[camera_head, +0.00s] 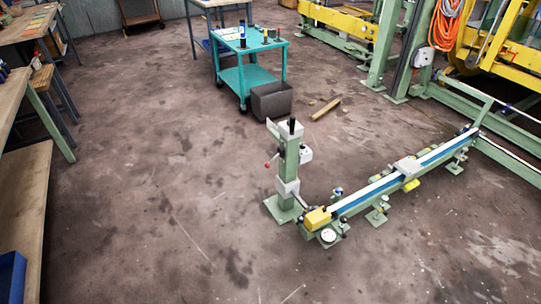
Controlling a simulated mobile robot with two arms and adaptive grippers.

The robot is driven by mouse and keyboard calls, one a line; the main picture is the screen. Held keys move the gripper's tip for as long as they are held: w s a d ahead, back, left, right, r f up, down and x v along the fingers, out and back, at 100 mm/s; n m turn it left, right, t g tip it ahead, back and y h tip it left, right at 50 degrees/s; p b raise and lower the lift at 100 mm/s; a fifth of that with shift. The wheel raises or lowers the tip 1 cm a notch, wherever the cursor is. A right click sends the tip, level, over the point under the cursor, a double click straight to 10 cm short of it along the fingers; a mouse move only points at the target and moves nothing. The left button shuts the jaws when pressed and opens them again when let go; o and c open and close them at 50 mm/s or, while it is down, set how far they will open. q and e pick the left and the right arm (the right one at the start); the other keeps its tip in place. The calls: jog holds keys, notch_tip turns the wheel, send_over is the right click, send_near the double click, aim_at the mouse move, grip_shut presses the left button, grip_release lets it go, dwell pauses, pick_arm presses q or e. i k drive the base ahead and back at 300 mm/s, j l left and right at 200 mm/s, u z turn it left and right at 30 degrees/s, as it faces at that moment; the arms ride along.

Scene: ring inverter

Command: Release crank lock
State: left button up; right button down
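A green post (289,170) stands upright on a floor plate in the middle of the view. A black upright handle (292,126) is at its top, next to a light grey plate. A small lever with a red knob (267,166) sticks out from the post's left side. Neither of my grippers is in view.
A long green rail (385,184) with a yellow end block (317,218) runs from the post to the right. A teal cart (249,70) and a dark grey bin (271,100) stand behind. A wooden piece (326,109) lies on the floor. Floor at front left is clear.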

aim_at(267, 165)
jog(key=i+l+u, duration=0.1)
jog(key=i+l, duration=0.2)
jog(key=i, duration=0.3)
jog(key=i+l+u, duration=0.1)
jog(key=i+l, duration=0.2)
jog(key=i, duration=0.25)
jog(key=i+l+u, duration=0.1)
jog(key=i+l, duration=0.25)
jog(key=i, duration=0.2)
